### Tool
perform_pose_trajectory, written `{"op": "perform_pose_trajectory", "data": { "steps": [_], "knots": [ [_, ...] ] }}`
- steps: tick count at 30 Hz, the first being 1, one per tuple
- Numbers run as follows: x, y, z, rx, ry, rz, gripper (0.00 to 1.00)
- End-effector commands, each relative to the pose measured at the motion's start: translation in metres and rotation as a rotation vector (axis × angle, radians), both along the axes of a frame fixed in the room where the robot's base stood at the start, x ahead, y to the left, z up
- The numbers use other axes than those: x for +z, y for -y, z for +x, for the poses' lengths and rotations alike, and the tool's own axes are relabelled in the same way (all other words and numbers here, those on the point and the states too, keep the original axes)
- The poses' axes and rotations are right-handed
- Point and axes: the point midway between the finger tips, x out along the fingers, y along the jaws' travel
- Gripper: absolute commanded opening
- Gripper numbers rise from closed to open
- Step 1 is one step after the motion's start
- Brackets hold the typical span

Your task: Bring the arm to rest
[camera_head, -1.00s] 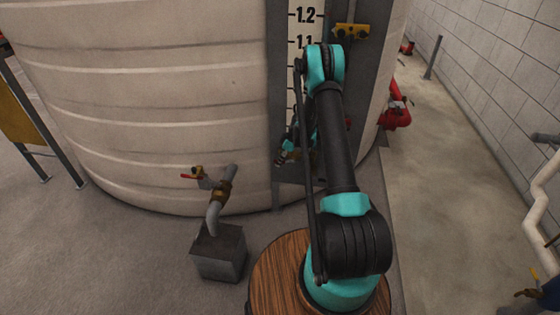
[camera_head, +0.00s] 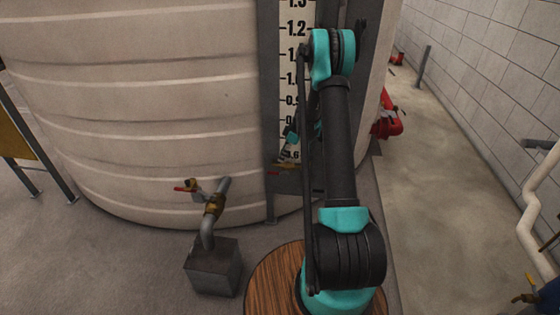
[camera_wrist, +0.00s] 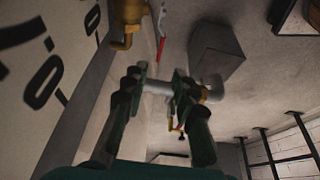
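My arm rises from a round wooden-topped base in the head view, with its elbow bent high in front of the tank's gauge strip (camera_head: 297,55). My gripper hangs mostly hidden behind the arm, by the lower part of the gauge. In the wrist view my gripper (camera_wrist: 159,77) has its two fingers apart. Nothing is held between them; a grey pipe (camera_wrist: 158,88) shows behind the gap, and I cannot tell its distance.
The pale ribbed tank (camera_head: 150,100) fills the left. A tap with a red handle (camera_head: 186,187) sits above a grey block (camera_head: 213,267). Brass fittings (camera_wrist: 128,12) show close in the wrist view. Red pipework (camera_head: 388,122) stands behind at right.

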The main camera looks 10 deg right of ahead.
Motion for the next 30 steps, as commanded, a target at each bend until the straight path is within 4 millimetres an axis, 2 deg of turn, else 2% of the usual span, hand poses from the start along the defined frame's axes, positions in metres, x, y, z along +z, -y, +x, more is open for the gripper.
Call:
{"op": "perform_pose_trajectory", "data": {
  "steps": [12,17,23,30],
  "knots": [
    [0.005,0.001,-0.001,-0.003,-0.001,-0.001,0.28],
    [0.024,-0.001,-0.014,-0.054,-0.011,-0.011,0.28],
    [0.073,-0.007,-0.055,-0.218,-0.040,-0.039,0.28],
    [0.124,-0.011,-0.117,-0.430,-0.060,-0.064,0.28]
  ]
}}
